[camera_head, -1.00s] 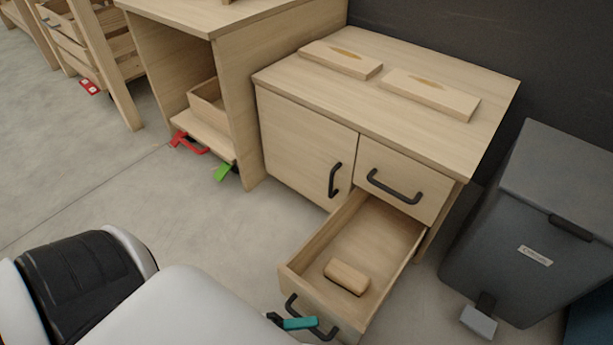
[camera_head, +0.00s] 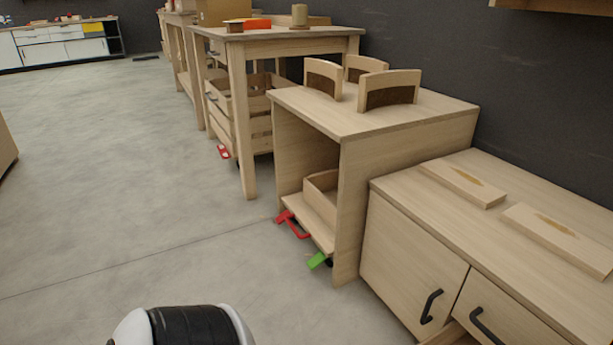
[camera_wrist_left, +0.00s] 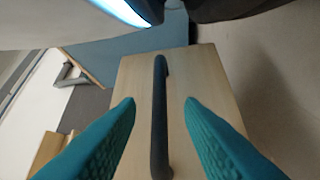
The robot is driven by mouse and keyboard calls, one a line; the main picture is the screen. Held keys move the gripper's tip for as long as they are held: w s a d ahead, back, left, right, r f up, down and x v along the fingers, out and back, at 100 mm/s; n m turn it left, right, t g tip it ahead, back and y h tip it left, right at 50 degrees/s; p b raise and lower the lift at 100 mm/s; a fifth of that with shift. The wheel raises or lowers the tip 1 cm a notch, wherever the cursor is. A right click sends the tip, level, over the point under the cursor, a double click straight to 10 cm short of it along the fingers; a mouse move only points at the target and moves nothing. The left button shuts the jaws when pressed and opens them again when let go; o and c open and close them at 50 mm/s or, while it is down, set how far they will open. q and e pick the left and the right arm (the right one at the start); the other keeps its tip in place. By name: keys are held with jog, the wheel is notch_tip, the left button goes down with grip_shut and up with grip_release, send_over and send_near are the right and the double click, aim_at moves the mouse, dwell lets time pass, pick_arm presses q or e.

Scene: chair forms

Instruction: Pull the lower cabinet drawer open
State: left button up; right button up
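The lower drawer is mostly below the head view; a sliver of its wood (camera_head: 447,334) shows under the cabinet door. In the left wrist view its light wood front (camera_wrist_left: 207,85) carries a dark bar handle (camera_wrist_left: 160,125). My left gripper (camera_wrist_left: 160,106) is open, its two teal fingers on either side of the handle with a gap on each side. The cabinet (camera_head: 400,252) has a closed door and an upper drawer with a black handle (camera_head: 486,326). My right gripper is in neither view.
An open-fronted wooden desk (camera_head: 375,128) stands left of the cabinet, with curved wood pieces (camera_head: 390,88) on top. Red (camera_head: 292,225) and green (camera_head: 318,261) clamps stick out at its base. Two boards (camera_head: 462,185) lie on the cabinet top. The floor at left is clear.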

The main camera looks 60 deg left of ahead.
pick_arm(q)
jog(key=v, duration=0.7)
jog(key=shift+s+a, duration=0.3)
